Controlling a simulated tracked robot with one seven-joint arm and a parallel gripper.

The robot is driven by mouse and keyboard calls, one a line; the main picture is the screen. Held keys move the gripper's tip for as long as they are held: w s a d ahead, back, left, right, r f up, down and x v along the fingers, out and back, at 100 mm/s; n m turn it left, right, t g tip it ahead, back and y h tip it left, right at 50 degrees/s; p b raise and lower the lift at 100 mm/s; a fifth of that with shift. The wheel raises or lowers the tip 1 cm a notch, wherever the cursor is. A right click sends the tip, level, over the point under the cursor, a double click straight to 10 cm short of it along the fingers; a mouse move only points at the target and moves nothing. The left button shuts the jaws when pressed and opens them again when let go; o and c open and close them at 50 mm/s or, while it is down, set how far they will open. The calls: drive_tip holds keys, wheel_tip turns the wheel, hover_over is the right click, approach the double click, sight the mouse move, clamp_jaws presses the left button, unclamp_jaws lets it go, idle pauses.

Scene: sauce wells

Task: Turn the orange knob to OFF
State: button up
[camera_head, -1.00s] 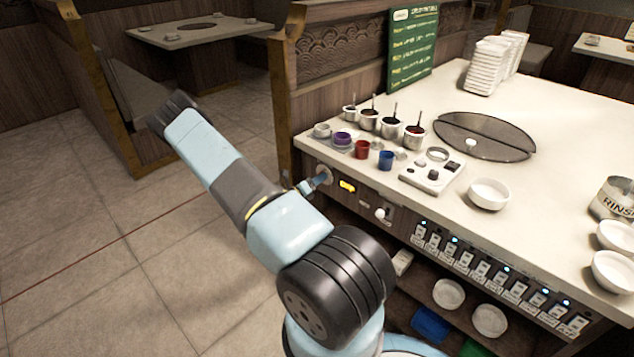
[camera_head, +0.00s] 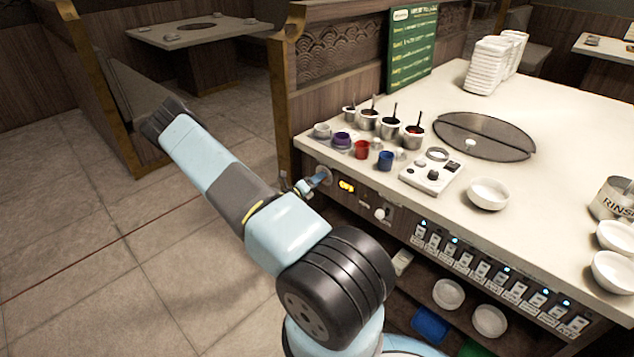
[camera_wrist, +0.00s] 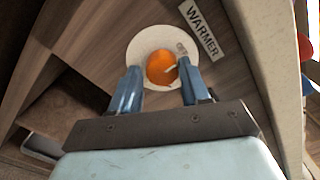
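The orange knob (camera_wrist: 161,67) sits on a round pale dial plate (camera_wrist: 146,41) on the wooden front panel, in the wrist view. A "WARMER" label (camera_wrist: 203,29) is fixed to the upper right of the plate. My gripper (camera_wrist: 158,80) is open, with one blue finger on each side of the knob and gaps visible between. In the head view my gripper (camera_head: 318,178) is at the counter's front left, and the knob is hidden there.
A lit yellow display (camera_head: 346,186) and a white knob (camera_head: 381,213) are right of my gripper on the panel. A row of switches (camera_head: 490,270) runs farther right. Cups and sauce pots (camera_head: 390,128) stand on the counter above. Open floor lies to the left.

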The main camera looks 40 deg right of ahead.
drive_tip(key=o, duration=0.3)
drive_tip(key=a, duration=0.9)
drive_tip(key=s+a, duration=0.1)
drive_tip(key=a, duration=0.3)
drive_tip(key=shift+s+a, duration=0.1)
drive_tip(key=shift+a, duration=0.3)
drive_tip(key=s+a+r+m+g+y, duration=0.25)
drive_tip(key=r+m, duration=0.35)
drive_tip(key=r, duration=0.3)
drive_tip(key=s+a+r+m+g+y, duration=0.15)
drive_tip(key=a+r+m+y, duration=0.25)
drive_tip(key=r+m, duration=0.4)
drive_tip(key=s+a+r+m+g+y, duration=0.1)
drive_tip(key=s+a+r+m+y, duration=0.3)
drive_tip(key=r, duration=0.6)
drive_tip(key=s+a+r+m+t+y, duration=0.2)
drive_tip(key=s+a+r+m+t, duration=0.1)
drive_tip(key=r, duration=0.4)
drive_tip(key=s+a+r+m+t+y, duration=0.3)
drive_tip(key=s+a+r+m, duration=0.2)
drive_tip(key=s+a+r, duration=0.2)
drive_tip(key=s+a+r+m+t+y, duration=0.2)
drive_tip(key=s+a+r+m+t, duration=0.1)
drive_tip(key=s+a+r+m, duration=0.2)
drive_tip(key=shift+a+y+v, duration=0.15)
drive_tip(key=shift+v, duration=0.55)
drive_tip(key=shift+a+y+v, duration=0.1)
drive_tip(key=shift+a+v, duration=0.05)
drive_tip(key=shift+v, duration=0.55)
